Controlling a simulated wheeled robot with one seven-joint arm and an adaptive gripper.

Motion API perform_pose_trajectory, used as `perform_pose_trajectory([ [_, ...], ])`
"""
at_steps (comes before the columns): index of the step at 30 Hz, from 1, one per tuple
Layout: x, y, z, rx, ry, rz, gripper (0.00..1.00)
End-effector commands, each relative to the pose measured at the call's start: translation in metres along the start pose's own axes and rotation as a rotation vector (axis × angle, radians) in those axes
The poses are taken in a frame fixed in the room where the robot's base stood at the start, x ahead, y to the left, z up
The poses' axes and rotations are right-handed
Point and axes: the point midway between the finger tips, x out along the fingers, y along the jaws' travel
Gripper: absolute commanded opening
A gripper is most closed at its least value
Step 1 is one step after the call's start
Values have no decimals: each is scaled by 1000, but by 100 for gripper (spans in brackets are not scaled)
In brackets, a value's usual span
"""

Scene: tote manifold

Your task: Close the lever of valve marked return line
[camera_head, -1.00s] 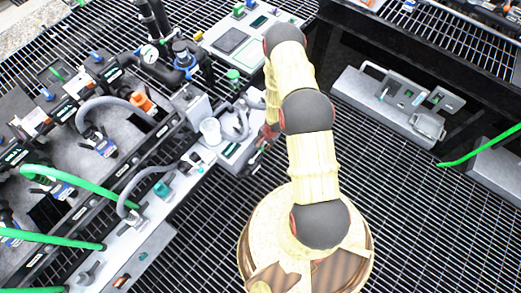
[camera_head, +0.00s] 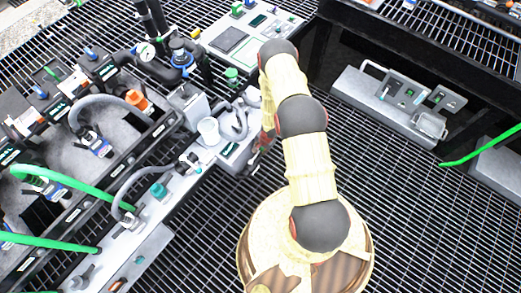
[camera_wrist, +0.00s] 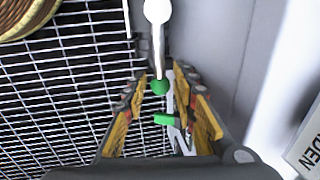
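My gripper (camera_wrist: 160,80) is open in the wrist view, its two yellow-orange fingers apart. A round green knob (camera_wrist: 159,87) on a white rod with a white ball end appears between the fingertips. I cannot tell whether it touches them. A green bar-shaped piece (camera_wrist: 166,119) shows lower down between the fingers. In the head view, my gripper is largely hidden behind my arm, near the grey-white unit (camera_head: 238,150). Valves with a green handle (camera_head: 52,73) and blue handles (camera_head: 90,52) stand at the left. No return line label is readable.
A grey wall (camera_wrist: 215,45) stands close to the right finger in the wrist view, with a partly visible sign (camera_wrist: 305,145). Open grating (camera_head: 400,220) lies at the right.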

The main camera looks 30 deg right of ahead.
Motion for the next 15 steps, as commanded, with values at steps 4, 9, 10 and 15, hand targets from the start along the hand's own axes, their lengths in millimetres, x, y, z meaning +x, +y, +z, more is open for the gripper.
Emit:
perform_pose_trajectory([
  [4,0,0,0,0,0,0,17],
  [9,0,0,0,0,0,0,8],
  [10,0,0,0,0,0,0,6],
  [15,0,0,0,0,0,0,0],
])
